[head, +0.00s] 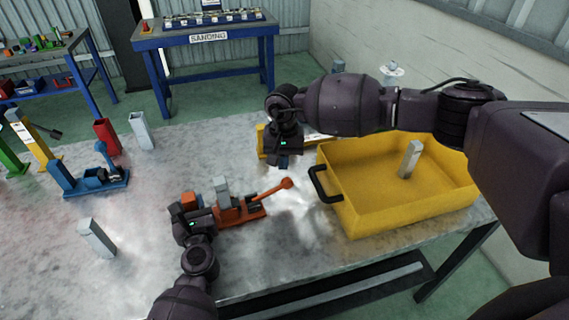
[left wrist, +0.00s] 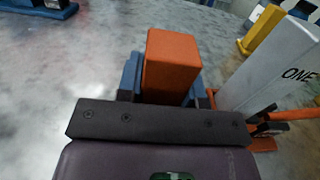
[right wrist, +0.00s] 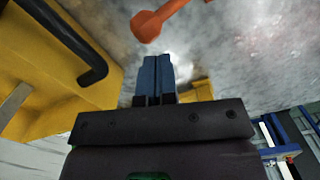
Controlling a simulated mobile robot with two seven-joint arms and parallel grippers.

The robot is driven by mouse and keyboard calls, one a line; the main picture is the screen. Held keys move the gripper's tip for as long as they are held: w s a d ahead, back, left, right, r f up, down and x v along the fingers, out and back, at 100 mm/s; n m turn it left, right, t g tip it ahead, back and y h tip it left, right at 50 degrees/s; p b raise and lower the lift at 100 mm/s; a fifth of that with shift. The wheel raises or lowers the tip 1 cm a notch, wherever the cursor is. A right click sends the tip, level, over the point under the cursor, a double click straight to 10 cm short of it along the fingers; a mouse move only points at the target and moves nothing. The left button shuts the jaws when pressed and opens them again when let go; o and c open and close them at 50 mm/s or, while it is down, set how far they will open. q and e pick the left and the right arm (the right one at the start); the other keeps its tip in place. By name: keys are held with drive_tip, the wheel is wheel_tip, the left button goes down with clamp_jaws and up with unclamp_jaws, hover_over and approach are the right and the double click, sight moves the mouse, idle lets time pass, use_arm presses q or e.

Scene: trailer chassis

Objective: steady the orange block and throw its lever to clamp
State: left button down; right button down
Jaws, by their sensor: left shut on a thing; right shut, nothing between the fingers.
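The orange block (head: 190,199) is the upright end of an orange clamp (head: 245,213) on the metal table. My left gripper (head: 192,207) is shut on this block; in the left wrist view its blue fingers sit on either side of the orange block (left wrist: 171,68). A grey piece marked "ONE" (left wrist: 270,75) stands beside it at the clamp. The orange lever (head: 268,191) reaches low to the right and ends in a round knob. My right gripper (head: 284,163) is shut and empty, above and apart from the knob; the knob (right wrist: 146,27) shows beyond its fingers in the right wrist view.
A yellow tray (head: 350,212) with a black handle and a grey block (head: 410,160) inside stands right of the clamp. A yellow thing lies partly behind my right gripper. A blue clamp (head: 92,180) and loose grey blocks (head: 97,238) stand left.

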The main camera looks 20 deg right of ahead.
wheel_tip(320, 180, up, 12)
drive_tip(key=w, duration=0.2)
drive_tip(key=shift+w+a, duration=0.4)
drive_tip(key=shift+r, duration=0.1)
use_arm(q)
drive_tip(key=shift+c, duration=2.2)
unclamp_jaws()
drive_tip(key=shift+s+d, duration=0.1)
drive_tip(key=shift+s, duration=1.45)
drive_tip(key=shift+s+d, duration=0.15)
drive_tip(key=shift+s, duration=2.35)
use_arm(e)
drive_tip(key=shift+r, duration=0.2)
